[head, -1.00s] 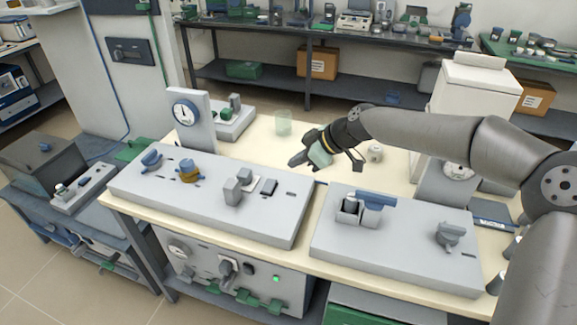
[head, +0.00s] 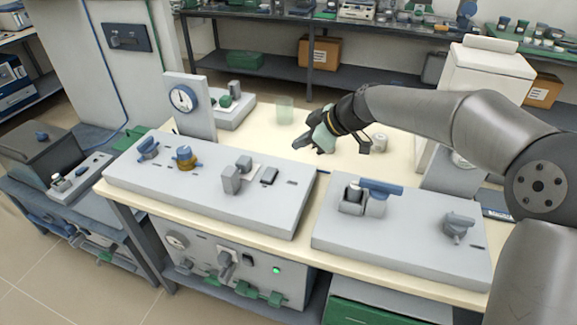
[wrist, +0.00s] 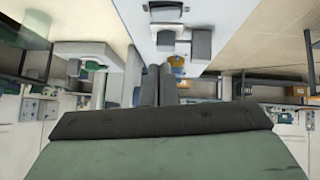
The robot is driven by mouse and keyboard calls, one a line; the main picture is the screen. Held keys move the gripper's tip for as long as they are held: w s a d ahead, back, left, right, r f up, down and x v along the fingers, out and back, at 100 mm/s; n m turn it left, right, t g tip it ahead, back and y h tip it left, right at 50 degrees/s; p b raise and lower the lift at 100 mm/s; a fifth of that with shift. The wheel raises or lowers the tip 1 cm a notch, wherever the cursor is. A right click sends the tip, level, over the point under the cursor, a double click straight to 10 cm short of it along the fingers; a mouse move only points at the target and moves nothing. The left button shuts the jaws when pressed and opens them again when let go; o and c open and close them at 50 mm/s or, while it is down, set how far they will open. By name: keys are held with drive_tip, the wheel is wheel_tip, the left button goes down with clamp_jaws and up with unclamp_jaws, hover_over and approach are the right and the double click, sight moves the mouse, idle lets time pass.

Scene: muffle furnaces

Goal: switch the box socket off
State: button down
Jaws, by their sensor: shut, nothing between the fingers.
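A long pale grey panel (head: 215,205) lies on the bench. It carries a grey two-part block (head: 232,180) and a small dark rocker-like piece (head: 269,176); the block also shows in the wrist view (wrist: 166,40). Which fitting is the box socket I cannot tell for sure. My gripper (head: 299,145) is shut and empty, above the bench behind the panel's right part, apart from the fittings. Its two dark fingers (wrist: 157,85) are together in the wrist view, pointing toward the block and rocker.
A blue-handled valve (head: 148,148) and a brass valve with blue handle (head: 185,157) stand left on the panel. A second panel (head: 400,245) at right carries a blue lever (head: 381,188). A dial gauge (head: 183,98) stands behind. A front unit shows a green light (head: 276,270).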

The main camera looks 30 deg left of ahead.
drive_tip(key=shift+a, duration=0.1)
drive_tip(key=p, duration=0.2)
hover_over(269, 169)
drive_tip(key=d, duration=0.3)
drive_tip(key=f, duration=0.7)
drive_tip(key=shift+s, duration=0.25)
drive_tip(key=f, duration=0.2)
drive_tip(key=shift+w+f, duration=0.25)
drive_tip(key=shift+f, duration=0.05)
drive_tip(key=shift+w+f, duration=0.1)
drive_tip(key=shift+f, duration=0.55)
